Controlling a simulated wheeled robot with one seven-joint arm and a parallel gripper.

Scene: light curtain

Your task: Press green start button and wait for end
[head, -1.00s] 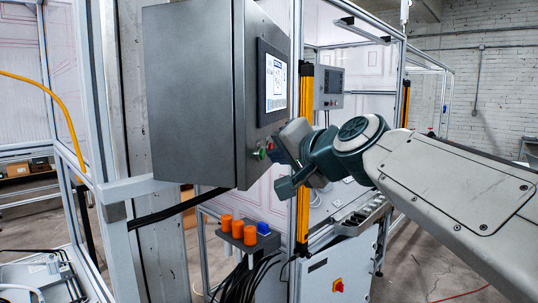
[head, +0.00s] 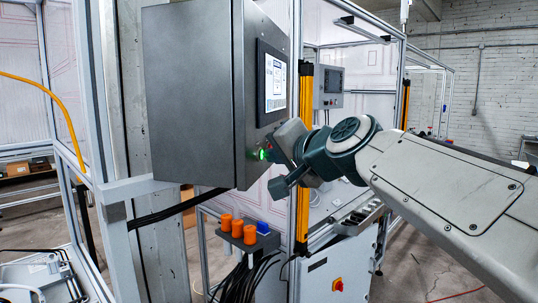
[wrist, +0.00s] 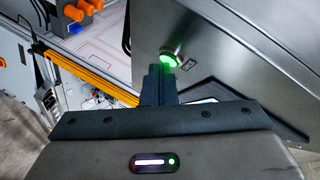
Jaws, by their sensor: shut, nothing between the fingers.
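The green start button (head: 261,155) is on the front face of the grey control box (head: 190,95), below its screen (head: 273,82). The button glows bright green. It also shows lit in the wrist view (wrist: 169,60), with a small label beside it. My gripper (wrist: 160,72) is shut and empty. Its fingertips are right at the lower edge of the button in the wrist view; I cannot tell if they touch it.
A yellow light curtain post (head: 305,150) stands just right of the box, close to my wrist. Orange connectors (head: 237,228) sit on a bracket below, with black cables hanging. A red switch (head: 338,285) is on a white cabinet lower down.

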